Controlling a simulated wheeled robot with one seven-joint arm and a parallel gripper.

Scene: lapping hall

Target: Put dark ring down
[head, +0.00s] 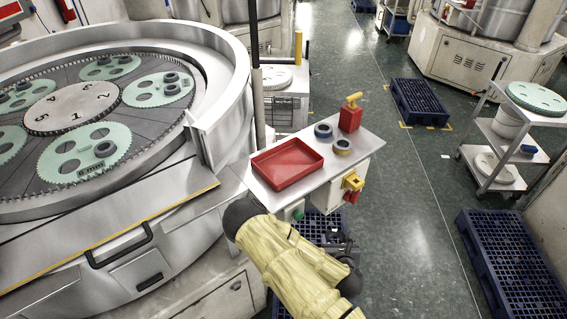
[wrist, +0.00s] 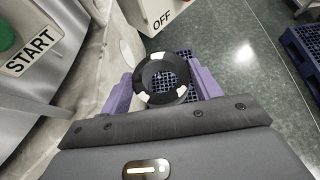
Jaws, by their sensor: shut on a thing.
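In the wrist view my gripper (wrist: 163,90) has its two purple fingers closed on the sides of a dark ring (wrist: 147,73). The ring is black with a few pale patches, and its open face is toward the camera. A blue pallet shows through its hole and behind it, so the ring hangs clear in the air.
The lapping machine (head: 222,105) stands left. An OFF-labelled box (wrist: 150,14) is near the ring.

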